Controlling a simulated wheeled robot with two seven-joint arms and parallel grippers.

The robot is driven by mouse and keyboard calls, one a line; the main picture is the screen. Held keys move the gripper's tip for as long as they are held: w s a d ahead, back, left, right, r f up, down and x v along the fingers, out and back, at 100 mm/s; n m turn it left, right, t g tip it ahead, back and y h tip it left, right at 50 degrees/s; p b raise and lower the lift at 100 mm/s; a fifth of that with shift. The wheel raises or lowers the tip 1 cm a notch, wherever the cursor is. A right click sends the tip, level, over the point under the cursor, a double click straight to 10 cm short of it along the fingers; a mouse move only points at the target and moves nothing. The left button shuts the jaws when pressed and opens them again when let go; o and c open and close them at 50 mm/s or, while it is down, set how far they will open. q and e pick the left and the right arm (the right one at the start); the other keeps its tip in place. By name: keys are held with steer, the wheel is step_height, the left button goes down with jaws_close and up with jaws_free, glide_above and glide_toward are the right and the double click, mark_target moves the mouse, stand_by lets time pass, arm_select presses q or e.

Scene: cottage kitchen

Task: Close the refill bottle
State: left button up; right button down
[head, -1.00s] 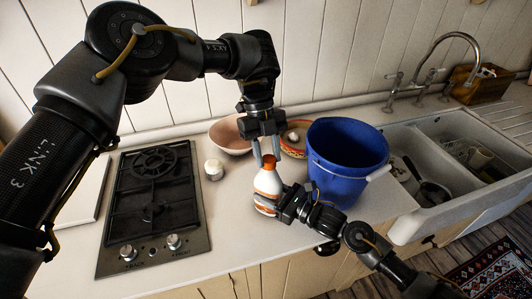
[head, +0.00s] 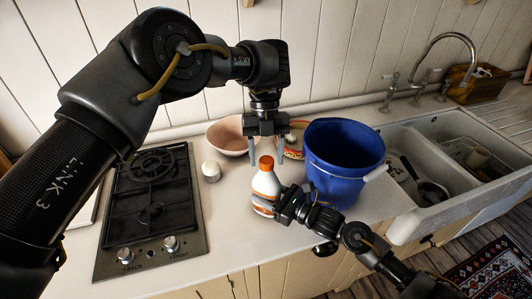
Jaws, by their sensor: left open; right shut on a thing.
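The refill bottle (head: 265,190) is white with an orange cap (head: 267,163) on its top. It stands upright on the counter. My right gripper (head: 281,207) is shut on the lower part of the bottle from the right and hides some of it. My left gripper (head: 267,146) points down with its fingers apart. It is empty, and its fingertips are above and behind the cap. I cannot tell from this view how tightly the cap sits.
A blue bucket (head: 345,165) stands right of the bottle, close to my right gripper. A black stove (head: 150,205) lies left, a double sink (head: 440,160) right.

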arm_select(q)
steer(key=n, duration=0.3)
steer(key=r+n+t, duration=0.1)
steer(key=n, duration=0.2)
steer(key=shift+r+n, duration=0.15)
steer(key=shift+n, duration=0.25)
steer(key=n, duration=0.2)
steer(key=shift+r+n+t, duration=0.3)
steer(key=n, duration=0.2)
steer(key=r+n, duration=0.1)
steer(key=n, duration=0.1)
steer(key=shift+s+r+t, duration=0.1)
steer(key=shift+r+t, duration=0.05)
steer(key=shift+t, duration=0.25)
step_height(320, 180, up, 2)
steer(key=n+t, duration=0.1)
steer(key=n, duration=0.5)
steer(key=shift+s+r+n, duration=0.1)
steer(key=shift+s+n, duration=0.05)
steer(key=shift+n, duration=0.25)
step_height(320, 180, up, 2)
steer(key=n+t, duration=0.1)
steer(key=n, duration=0.4)
steer(key=shift+s, duration=0.1)
steer(key=shift+f, duration=4.05)
